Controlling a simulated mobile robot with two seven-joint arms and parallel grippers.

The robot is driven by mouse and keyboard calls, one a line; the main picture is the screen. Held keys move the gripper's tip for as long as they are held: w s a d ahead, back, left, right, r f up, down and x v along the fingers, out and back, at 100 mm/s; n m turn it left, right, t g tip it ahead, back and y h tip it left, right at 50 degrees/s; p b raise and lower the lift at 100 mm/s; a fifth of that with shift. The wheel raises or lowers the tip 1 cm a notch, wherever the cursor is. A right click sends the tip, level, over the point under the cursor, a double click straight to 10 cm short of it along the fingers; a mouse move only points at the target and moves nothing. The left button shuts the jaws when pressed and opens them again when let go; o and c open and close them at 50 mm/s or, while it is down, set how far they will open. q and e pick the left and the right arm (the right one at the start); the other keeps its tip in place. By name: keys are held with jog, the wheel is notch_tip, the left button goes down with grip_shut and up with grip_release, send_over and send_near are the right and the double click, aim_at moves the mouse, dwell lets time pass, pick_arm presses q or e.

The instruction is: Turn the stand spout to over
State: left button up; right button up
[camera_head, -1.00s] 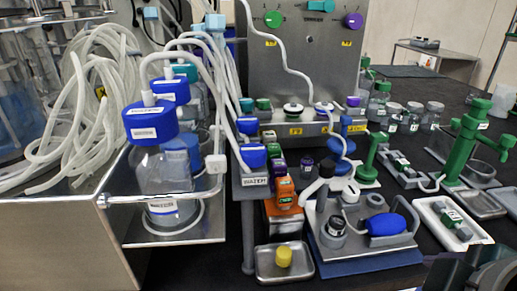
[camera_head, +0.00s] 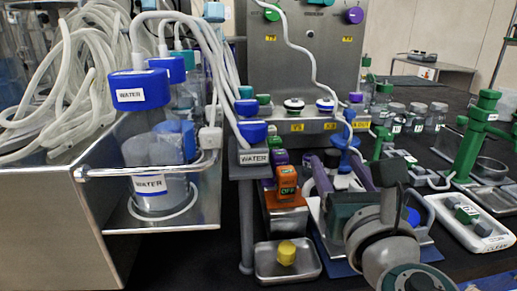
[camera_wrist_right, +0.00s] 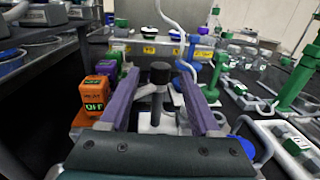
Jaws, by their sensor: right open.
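A small stand with a black knob (camera_wrist_right: 160,73) on a grey post shows in the right wrist view, on a pale base. A grey arm, which looks like its spout, reaches to the left of the post. My right gripper (camera_wrist_right: 158,86) is open, with its purple fingers on either side of the post. In the head view the right gripper (camera_head: 336,170) covers most of the stand. My left gripper is not in view.
An orange box (camera_head: 287,180) is left of the right gripper. A metal tray with a yellow knob (camera_head: 286,252) lies in front. WATER bottles (camera_head: 150,150) and hoses (camera_head: 75,80) fill the left. A green stand (camera_head: 472,135) and white tray (camera_head: 485,225) are right.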

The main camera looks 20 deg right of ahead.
aim_at(335, 161)
jog(key=shift+x, duration=1.85)
grip_shut()
